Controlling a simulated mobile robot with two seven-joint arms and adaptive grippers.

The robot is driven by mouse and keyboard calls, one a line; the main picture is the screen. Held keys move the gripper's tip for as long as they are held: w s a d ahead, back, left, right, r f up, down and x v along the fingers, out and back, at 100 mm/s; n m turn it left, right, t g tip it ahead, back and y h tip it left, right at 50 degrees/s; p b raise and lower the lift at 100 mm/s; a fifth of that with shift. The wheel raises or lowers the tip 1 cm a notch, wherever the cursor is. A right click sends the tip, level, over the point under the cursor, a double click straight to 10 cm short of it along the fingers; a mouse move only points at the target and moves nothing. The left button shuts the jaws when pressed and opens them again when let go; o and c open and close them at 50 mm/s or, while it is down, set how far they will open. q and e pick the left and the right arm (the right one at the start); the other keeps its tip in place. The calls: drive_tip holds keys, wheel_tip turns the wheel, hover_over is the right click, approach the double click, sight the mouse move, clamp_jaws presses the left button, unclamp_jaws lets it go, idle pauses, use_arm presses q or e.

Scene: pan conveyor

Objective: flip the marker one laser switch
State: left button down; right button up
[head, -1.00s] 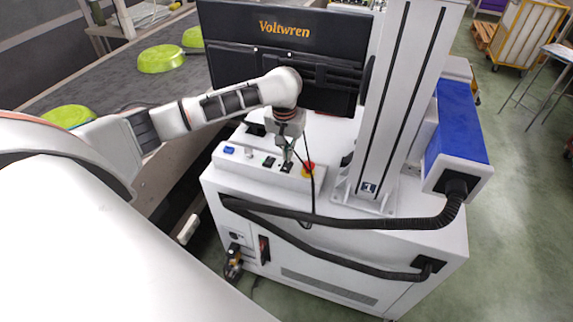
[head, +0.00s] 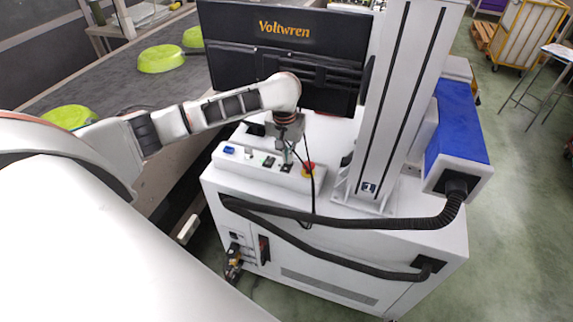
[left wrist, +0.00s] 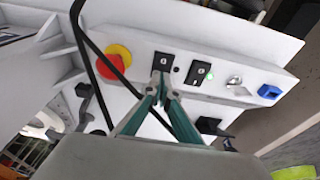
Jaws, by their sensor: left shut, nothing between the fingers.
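The marker machine is a white cabinet (head: 330,232) with a sloped control panel on top. Two black rocker switches sit on the panel. The one beside the red emergency button (head: 308,170) is the near switch (head: 287,168), seen also in the left wrist view (left wrist: 163,59). The other switch (head: 268,161) is next to a small green lamp (left wrist: 210,77). No label is readable to tell which is the laser switch. My left gripper (head: 287,160) is shut and empty, its teal fingertips (left wrist: 161,76) at the near switch's edge; contact is unclear. My right gripper is out of view.
A key switch (left wrist: 234,81) and a blue connector (left wrist: 269,91) are farther along the panel. A black monitor (head: 285,50) stands behind, a white column (head: 395,100) to the right. Black hoses (head: 330,220) cross the cabinet. Green pans (head: 160,58) lie on the conveyor.

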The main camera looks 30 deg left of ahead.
use_arm(q)
drive_tip(key=shift+f, duration=0.25)
drive_tip(key=shift+r, duration=3.55)
